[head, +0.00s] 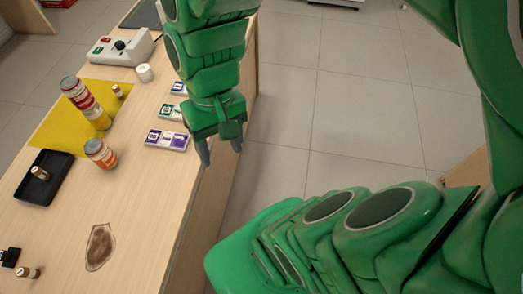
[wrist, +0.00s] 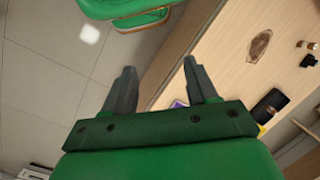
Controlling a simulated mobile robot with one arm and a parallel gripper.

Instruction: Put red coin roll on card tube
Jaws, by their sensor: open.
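No object is plainly a red coin roll or a card tube. A red and white cylinder (head: 76,91) is at the yellow mat, with a yellow-orange cylinder (head: 98,117) under or just in front of it; I cannot tell which. Small brown rolls with pale bands stand on the mat (head: 118,91), in the black tray (head: 40,173) and near the counter's front left (head: 28,272); their exact colours are too small to tell. My gripper (head: 220,155) is open and empty, pointing down at the counter's right edge, right of these things. Its open fingers also show in the wrist view (wrist: 160,80).
An orange can (head: 100,153) stands between mat and edge. Purple and green label blocks (head: 167,140) lie near my gripper. A grey box (head: 120,48) and a white roll (head: 144,73) stand behind. A brown stain (head: 101,246) marks clear counter in front. Floor lies right.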

